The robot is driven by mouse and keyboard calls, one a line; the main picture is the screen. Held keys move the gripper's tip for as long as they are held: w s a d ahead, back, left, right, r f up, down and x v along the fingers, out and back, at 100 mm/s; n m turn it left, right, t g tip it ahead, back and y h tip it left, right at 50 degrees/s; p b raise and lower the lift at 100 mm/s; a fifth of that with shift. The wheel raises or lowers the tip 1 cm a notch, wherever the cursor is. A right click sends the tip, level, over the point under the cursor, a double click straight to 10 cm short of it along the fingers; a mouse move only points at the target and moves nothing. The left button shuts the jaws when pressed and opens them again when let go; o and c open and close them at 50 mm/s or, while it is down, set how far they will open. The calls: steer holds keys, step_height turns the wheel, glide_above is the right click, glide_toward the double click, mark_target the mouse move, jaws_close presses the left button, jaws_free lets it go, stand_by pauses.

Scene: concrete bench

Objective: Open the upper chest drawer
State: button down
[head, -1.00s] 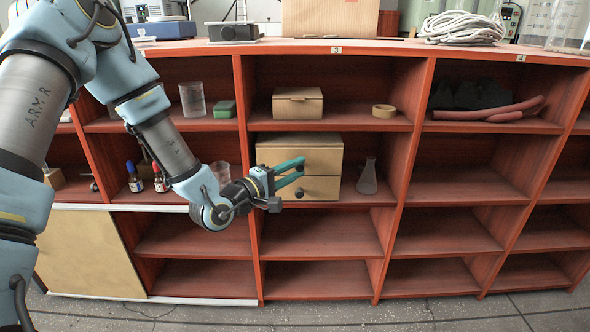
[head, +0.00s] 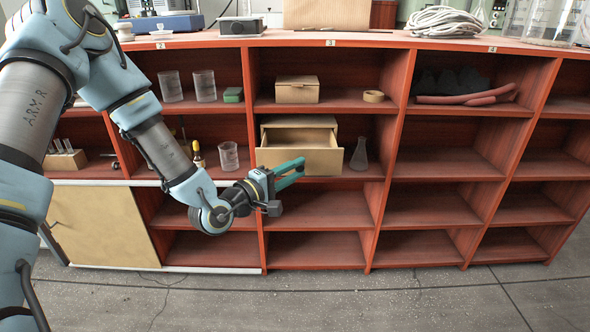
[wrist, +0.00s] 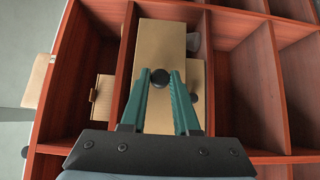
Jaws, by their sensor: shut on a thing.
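The tan chest (head: 336,128) stands in the middle bay of the red shelf. Its upper drawer (head: 282,160) is pulled out, and its empty-looking inside shows from above in the head view. In the wrist view the upper drawer front (wrist: 160,48) carries a dark round knob (wrist: 159,78). My gripper (head: 302,168) is shut on this knob, with its green fingertips on either side of it in the wrist view (wrist: 160,84). The lower drawer (wrist: 195,75) is in, and its knob (wrist: 193,97) shows just beside my finger. The head view hides the lower drawer behind the upper one.
A glass flask (head: 360,155) stands right of the chest, and a glass beaker (head: 229,156) stands in the bay to its left. A cardboard box (head: 297,89) and a tape roll (head: 373,96) sit on the shelf above. The compartments below are empty.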

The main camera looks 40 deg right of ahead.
steer(key=c, duration=0.7)
jaws_free()
steer(key=shift+a, duration=0.1)
steer(key=a, duration=0.7)
steer(key=s+a+p, duration=0.1)
steer(key=a, duration=0.2)
steer(key=shift+a, duration=0.35)
